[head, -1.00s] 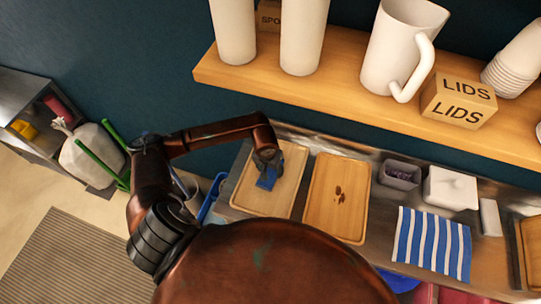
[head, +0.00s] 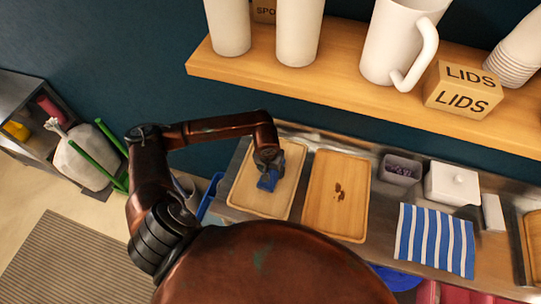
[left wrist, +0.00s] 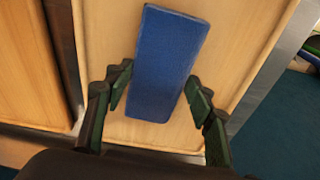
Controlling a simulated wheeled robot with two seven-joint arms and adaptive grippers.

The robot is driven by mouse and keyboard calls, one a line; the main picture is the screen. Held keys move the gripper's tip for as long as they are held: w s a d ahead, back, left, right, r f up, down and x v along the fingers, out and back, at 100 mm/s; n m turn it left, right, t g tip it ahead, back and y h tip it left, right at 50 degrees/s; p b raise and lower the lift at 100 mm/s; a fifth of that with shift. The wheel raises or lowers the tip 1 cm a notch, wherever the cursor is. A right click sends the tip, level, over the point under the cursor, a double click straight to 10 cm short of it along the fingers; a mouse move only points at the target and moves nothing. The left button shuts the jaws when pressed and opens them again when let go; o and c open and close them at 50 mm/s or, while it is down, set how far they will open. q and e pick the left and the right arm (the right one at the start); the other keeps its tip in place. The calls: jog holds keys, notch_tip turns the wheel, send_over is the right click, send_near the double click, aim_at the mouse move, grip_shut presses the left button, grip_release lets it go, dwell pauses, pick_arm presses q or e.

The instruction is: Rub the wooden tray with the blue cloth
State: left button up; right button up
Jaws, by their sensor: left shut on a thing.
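My left gripper (head: 268,164) is shut on the blue cloth (head: 267,181), a small block-like piece. It is over the left wooden tray (head: 245,205), near its middle. In the left wrist view, the cloth (left wrist: 165,65) lies lengthwise between the fingers (left wrist: 160,105) with pale tray wood (left wrist: 225,60) around it. I cannot tell if the cloth presses on the tray. My right gripper is not in view.
A blue-and-white striped towel (head: 435,240), a white lidded box (head: 452,186) and a small grey container (head: 400,170) are on the metal counter to the right. A wooden shelf (head: 330,87) with white cups, a pitcher (head: 400,45) and a LIDS box (head: 462,90) overhangs behind.

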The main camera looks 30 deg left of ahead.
pick_arm(q)
jog(key=shift+w+a+f, duration=0.1)
jog(key=shift+w+a, duration=0.05)
jog(key=shift+w, duration=0.15)
jog(key=shift+w+r, duration=0.15)
jog(key=shift+r, duration=0.2)
jog(key=shift+r+p, duration=0.3)
jog(key=shift+r, duration=0.65)
notch_tip(320, 180, up, 2)
jog(key=shift+r+p, duration=0.2)
jog(key=shift+p, duration=0.15)
jog(key=shift+r, duration=0.3)
jog(key=shift+r+p, duration=0.4)
jog(key=shift+r, duration=0.95)
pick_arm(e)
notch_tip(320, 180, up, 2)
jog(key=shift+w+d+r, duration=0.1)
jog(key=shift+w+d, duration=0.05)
